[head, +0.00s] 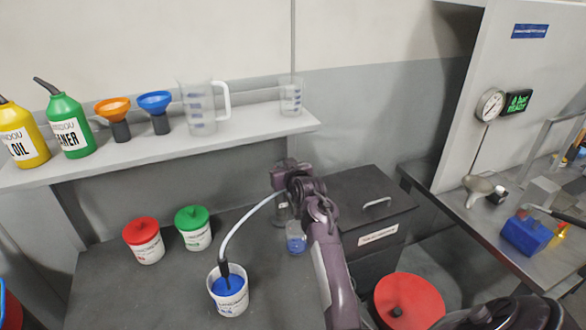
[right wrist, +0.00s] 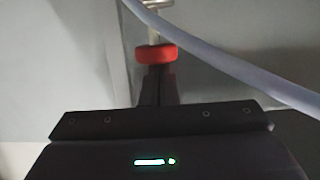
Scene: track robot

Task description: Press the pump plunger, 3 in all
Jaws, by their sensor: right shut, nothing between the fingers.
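The red plunger knob (right wrist: 157,54) shows in the right wrist view, with a pale metal rod beyond it. My right gripper (right wrist: 155,82) is shut and empty. Its fingertips are right at the knob; I cannot tell whether they touch it. In the head view my right gripper (head: 288,182) is over the back of the dark bench, and it and the arm hide most of the pump. A pale hose (head: 243,228) runs from there to a white bucket with blue contents (head: 229,290); it also crosses the right wrist view. My left gripper is not in view.
A clear cup with blue liquid (head: 296,238) stands beside my right arm. Red-lidded (head: 144,240) and green-lidded (head: 193,228) tubs stand on the left. A shelf (head: 245,122) holds bottles, funnels and jugs. A gauge (head: 490,104) and green display (head: 517,101) are on the right panel.

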